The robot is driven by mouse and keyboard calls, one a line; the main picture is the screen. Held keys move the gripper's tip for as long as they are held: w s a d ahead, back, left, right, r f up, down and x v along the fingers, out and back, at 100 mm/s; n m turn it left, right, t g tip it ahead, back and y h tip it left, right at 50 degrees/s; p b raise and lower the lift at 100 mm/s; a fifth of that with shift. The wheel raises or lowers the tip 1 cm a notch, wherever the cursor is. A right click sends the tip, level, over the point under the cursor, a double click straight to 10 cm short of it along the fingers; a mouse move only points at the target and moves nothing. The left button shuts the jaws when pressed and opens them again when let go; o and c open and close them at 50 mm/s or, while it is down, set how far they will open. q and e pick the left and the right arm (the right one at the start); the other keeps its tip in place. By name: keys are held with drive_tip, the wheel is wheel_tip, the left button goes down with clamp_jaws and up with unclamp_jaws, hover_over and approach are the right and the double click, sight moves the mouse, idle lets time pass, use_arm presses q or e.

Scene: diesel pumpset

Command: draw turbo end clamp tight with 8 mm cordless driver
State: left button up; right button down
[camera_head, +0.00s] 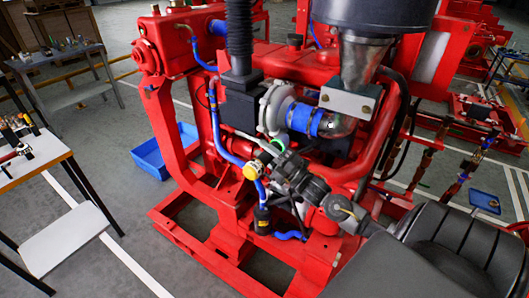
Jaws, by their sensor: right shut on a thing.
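The turbo (275,105) is a pale metal housing on the red engine, with a blue hose coupling (303,119) joining it to a silver elbow (338,126). Bands ring the coupling; which is the turbo end clamp is too small to tell. My right gripper (273,165) reaches in from the lower right, below the coupling, shut on what looks like the cordless driver. The driver shows a round yellow end (252,171) and a black base lower down. A green ring shows near its upper end. Its tip and any contact with the clamp cannot be made out. My left gripper is not in view.
A blue pipe (215,125) runs down the engine's left side. A blue bin (165,150) lies on the floor behind the red frame. Tables with tools stand at left; floor there is partly clear.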

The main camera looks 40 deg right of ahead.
sight(255, 161)
drive_tip(key=shift+s+a+r+p, duration=0.1)
drive_tip(key=shift+s+a+p, duration=0.15)
drive_tip(key=shift+a, duration=0.55)
drive_tip(key=shift+s+a+f+p, duration=0.1)
drive_tip(key=shift+s+a+p, duration=0.15)
drive_tip(key=shift+a, duration=0.55)
drive_tip(key=shift+s+a+r+p, duration=0.1)
drive_tip(key=shift+s+a+p, duration=0.15)
drive_tip(key=shift+a, duration=0.55)
